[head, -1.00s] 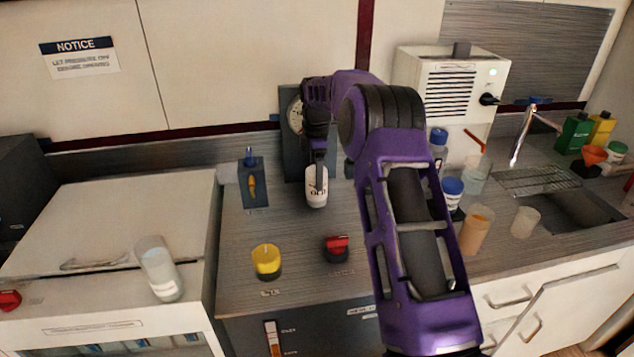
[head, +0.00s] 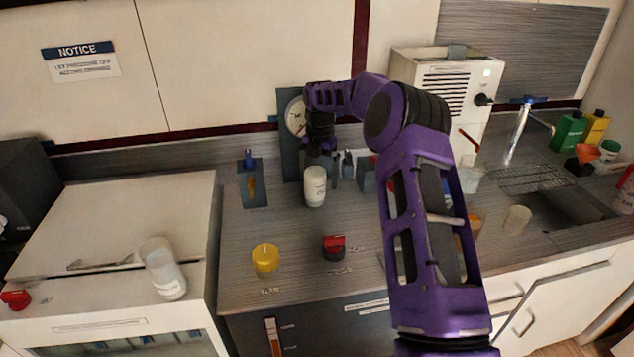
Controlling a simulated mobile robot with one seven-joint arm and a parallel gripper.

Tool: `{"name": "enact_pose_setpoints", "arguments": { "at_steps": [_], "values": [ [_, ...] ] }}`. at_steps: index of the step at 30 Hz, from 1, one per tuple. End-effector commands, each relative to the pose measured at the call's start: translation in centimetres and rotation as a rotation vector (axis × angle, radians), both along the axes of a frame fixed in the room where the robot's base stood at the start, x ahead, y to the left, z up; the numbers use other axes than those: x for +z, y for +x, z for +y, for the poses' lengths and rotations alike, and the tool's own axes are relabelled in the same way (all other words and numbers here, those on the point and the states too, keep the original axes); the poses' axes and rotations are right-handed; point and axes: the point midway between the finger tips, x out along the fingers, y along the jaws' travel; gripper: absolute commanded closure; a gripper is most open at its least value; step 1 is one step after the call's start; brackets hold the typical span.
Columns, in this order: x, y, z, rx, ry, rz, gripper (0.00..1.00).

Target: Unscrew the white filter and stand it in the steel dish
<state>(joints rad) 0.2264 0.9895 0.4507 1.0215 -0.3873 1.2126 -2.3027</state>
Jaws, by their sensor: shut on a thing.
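The white filter (head: 315,187) is an upright white cylinder with dark print, in front of the dark panel with a round gauge at the back of the counter. My gripper (head: 318,164) is at the filter's top, pointing down, and shut on it. The fingers are small and partly dark against the panel. I cannot tell whether the filter is still threaded to its mount or free of it. I cannot make out the steel dish; my purple forearm covers part of the counter to the right.
A gauge (head: 296,117) is close behind my gripper. A white box (head: 447,88) and a sink (head: 570,212) are at right.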

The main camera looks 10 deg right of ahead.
Motion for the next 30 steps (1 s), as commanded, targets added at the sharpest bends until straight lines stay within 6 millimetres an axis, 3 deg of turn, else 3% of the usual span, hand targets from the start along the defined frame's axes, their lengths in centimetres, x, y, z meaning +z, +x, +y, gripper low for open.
{"name": "enact_pose_setpoints", "arguments": {
  "at_steps": [1,6,10,11,19,30],
  "values": [
    [0.96,0.24,1.05,0.535,-0.015,-0.016,0.49],
    [1.14,0.31,1.06,0.605,-0.018,-0.018,0.49],
    [1.22,0.34,1.06,0.605,-0.019,-0.020,0.49],
    [1.22,0.33,1.06,0.605,-0.019,-0.020,0.00],
    [1.25,0.36,1.08,0.558,-0.019,-0.021,0.00],
    [1.22,0.36,1.10,0.037,-0.014,-0.017,0.00]
  ]
}}
